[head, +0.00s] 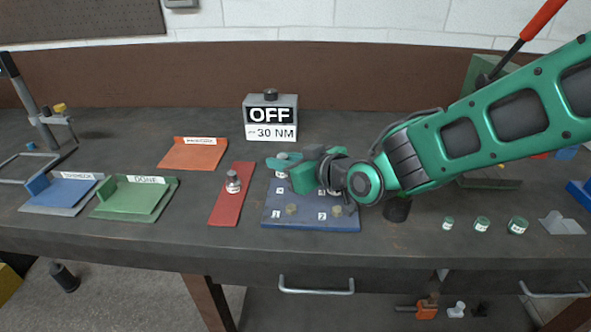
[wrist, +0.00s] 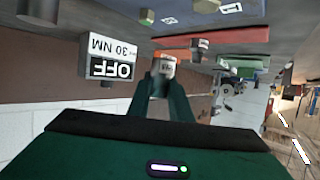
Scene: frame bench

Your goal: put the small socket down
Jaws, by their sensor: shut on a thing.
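My gripper (head: 278,163) is above the back of the blue numbered board (head: 311,223) in the head view. In the wrist view my gripper (wrist: 164,80) is shut on a small pale grey piece with a dark mark, which I take for the small socket (wrist: 165,67). The fingers hold it at their tips, clear of any surface as far as I can tell.
A red strip (head: 226,212) with a silver fitting (head: 233,183) lies left of the board. An orange tray (head: 195,155) and a green DONE tray (head: 136,200) are farther left. A grey OFF display box (head: 270,115) stands behind. Green-banded cylinders (head: 482,224) stand right.

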